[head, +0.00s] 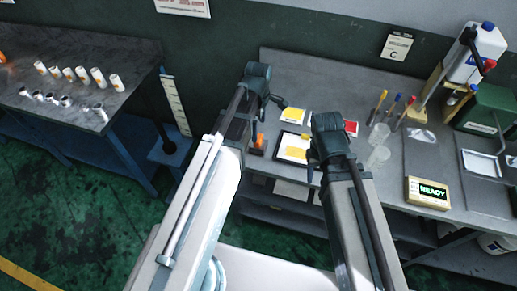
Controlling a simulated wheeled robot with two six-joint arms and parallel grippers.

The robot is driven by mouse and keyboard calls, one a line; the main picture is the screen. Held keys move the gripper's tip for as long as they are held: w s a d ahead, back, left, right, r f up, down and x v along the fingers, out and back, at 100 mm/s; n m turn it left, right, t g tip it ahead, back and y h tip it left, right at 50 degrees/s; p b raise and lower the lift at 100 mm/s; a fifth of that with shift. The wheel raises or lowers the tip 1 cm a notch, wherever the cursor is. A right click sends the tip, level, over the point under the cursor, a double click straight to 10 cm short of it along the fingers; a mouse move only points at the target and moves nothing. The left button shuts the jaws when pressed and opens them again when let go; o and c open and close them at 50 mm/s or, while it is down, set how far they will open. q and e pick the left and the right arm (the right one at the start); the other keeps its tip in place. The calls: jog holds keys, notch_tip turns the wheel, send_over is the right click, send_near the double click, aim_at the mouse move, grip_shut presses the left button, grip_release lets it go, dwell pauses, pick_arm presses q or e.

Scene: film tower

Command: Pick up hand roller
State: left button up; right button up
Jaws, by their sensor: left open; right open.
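I cannot make out the hand roller for certain. A small orange and black item (259,143) stands on the grey workbench (330,82), just right of my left forearm, and may be it; its shape is too small to tell. My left gripper (279,102) is over the back left part of the bench, beyond the orange item and apart from it. It is open and empty. My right gripper (312,165) is over the middle of the bench, right of a framed yellow sheet (293,154). It is open; its fingers are partly hidden by its wrist.
A yellow card (293,116), red card (351,128), clear cups (378,157), colour-handled tools (378,101), READY box (428,192), green machine (487,110) and white bottle (481,52) crowd the bench. A dark table (60,110) with several small cylinders stands left. Green floor lies between.

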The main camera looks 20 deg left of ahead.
aim_at(258, 143)
pick_arm(q)
notch_tip(258, 143, down, 5)
jog(key=b, duration=0.3)
jog(key=shift+b, duration=0.4)
notch_tip(258, 143, down, 5)
jog(key=b, duration=0.5)
jog(key=shift+f, duration=0.15)
jog(key=c, duration=1.5)
jog(key=shift+c, duration=0.2)
jog(key=shift+r, duration=0.2)
